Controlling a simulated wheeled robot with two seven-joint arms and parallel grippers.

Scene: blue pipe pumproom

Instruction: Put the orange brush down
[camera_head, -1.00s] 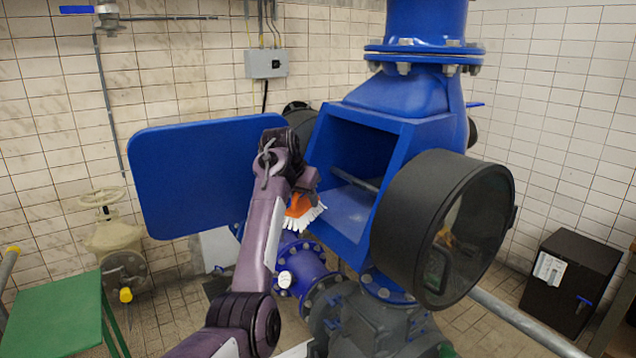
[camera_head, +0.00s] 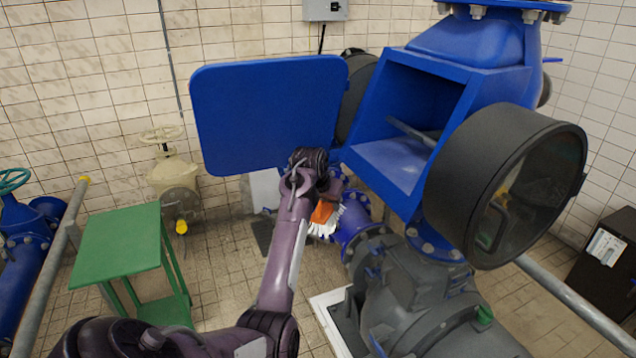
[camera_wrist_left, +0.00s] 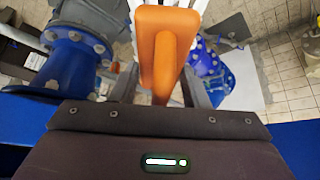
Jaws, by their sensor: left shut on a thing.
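The orange brush (camera_head: 322,212) with white bristles is held in my left gripper (camera_head: 333,190), in front of the blue pipework and below the open blue panel. In the left wrist view the orange brush (camera_wrist_left: 163,50) runs up the middle of the picture between the fingers, which are shut on it. The brush is in the air, apart from any surface. Part of it is hidden behind my left arm in the head view. My right gripper is not in view.
A green table (camera_head: 118,243) with a bare top stands at the left. The open blue box (camera_head: 395,165) and a round black-rimmed cover (camera_head: 490,180) are at the right. A grey pipe (camera_head: 48,270) runs along the left side. Tiled floor shows between.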

